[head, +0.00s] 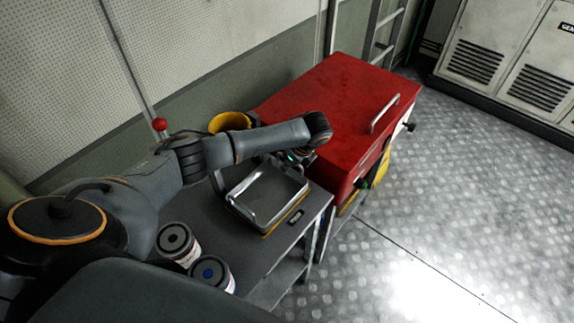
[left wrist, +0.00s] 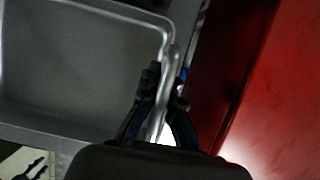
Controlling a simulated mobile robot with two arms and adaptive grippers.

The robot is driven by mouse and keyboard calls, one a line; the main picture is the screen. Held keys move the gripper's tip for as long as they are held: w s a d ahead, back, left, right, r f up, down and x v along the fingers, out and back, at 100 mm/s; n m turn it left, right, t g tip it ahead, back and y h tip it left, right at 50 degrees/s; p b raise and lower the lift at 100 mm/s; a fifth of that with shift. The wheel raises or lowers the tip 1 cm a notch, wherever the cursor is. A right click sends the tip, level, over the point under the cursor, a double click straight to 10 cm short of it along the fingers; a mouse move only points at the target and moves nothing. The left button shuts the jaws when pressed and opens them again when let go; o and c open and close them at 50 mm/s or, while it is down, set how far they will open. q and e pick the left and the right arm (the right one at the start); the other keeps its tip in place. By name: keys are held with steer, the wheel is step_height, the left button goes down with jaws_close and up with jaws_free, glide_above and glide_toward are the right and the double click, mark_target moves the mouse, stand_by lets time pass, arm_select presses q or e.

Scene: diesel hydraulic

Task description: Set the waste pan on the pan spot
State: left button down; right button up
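The waste pan (head: 262,222), a grey metal tray with a raised rim, is over the top of a dark cart (head: 240,268) in the head view. A thin yellow line (head: 289,212), which may edge the pan spot, shows along its right side; the rest is hidden under the pan. I cannot tell if the pan rests flat. My left gripper (head: 294,158) is at the pan's far right corner, partly hidden by its wrist. In the left wrist view its fingers (left wrist: 161,100) close around the rim or handle of the pan (left wrist: 75,75). My right gripper is not in view.
A red cabinet (head: 335,105) with a bar handle stands close beside the gripper. Two dark-lidded cans (head: 175,240) stand at the cart's near left. A yellow container (head: 229,121) is behind the arm. The floor at right is clear.

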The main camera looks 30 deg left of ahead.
arm_select(q)
steer(key=shift+f, duration=0.25)
steer(key=c, duration=1.6)
jaws_free()
steer(key=shift+p+v, duration=3.05)
steer(key=o, duration=0.6)
steer(key=shift+c, duration=0.2)
